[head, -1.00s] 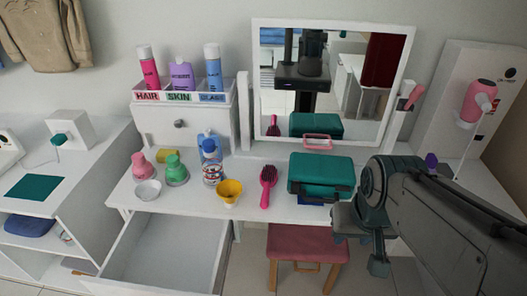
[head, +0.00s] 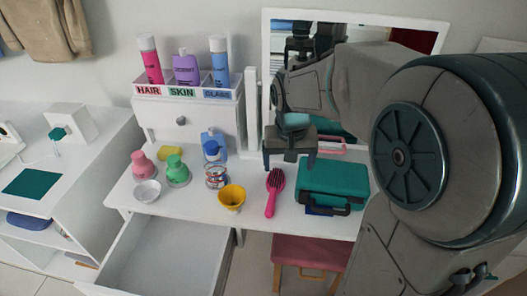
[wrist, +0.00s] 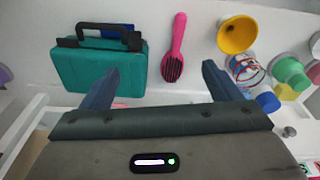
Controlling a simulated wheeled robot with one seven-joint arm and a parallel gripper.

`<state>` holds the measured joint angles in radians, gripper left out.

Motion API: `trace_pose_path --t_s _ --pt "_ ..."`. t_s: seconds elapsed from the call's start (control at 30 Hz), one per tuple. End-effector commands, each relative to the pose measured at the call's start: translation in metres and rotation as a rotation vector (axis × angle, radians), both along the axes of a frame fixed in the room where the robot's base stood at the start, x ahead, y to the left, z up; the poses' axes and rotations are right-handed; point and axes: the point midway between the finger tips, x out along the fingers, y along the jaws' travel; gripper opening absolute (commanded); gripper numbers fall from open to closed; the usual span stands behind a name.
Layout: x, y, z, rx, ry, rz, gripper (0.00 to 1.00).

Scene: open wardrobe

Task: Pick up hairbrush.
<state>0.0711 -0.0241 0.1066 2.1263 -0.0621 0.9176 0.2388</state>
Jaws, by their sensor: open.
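The pink hairbrush (head: 273,192) lies on the white vanity table, between a yellow cup and a teal case. Its dark bristles face up and its handle points to the front edge. In the wrist view the hairbrush (wrist: 176,48) lies ahead of the jaws, between their lines, with its handle pointing away. My gripper (head: 290,163) is open and empty, just behind the bristle end of the hairbrush in the head view. Its two fingers show apart in the wrist view (wrist: 160,82). I cannot tell its exact height above the table.
The teal case (head: 331,186) stands close to the right of the hairbrush, and the yellow cup (head: 232,198) to its left. Several bottles and a jar (head: 216,176) stand further left. A mirror (head: 268,70) is behind. An open drawer (head: 165,255) juts out front left.

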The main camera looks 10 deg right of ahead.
Motion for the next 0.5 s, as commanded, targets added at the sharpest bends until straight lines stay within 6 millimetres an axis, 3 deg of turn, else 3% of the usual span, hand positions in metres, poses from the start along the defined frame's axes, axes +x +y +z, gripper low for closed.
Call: trace_pose_path --t_s 0.03,0.2,0.33,0.5 --pt "0.018 0.001 -0.008 0.003 0.019 -0.017 0.84" --pt "0.072 0.001 -0.034 0.020 0.062 -0.079 0.84" --pt "0.104 0.001 -0.056 0.037 0.090 -0.125 0.84" --pt "0.129 0.000 -0.078 0.052 0.112 -0.165 0.84"
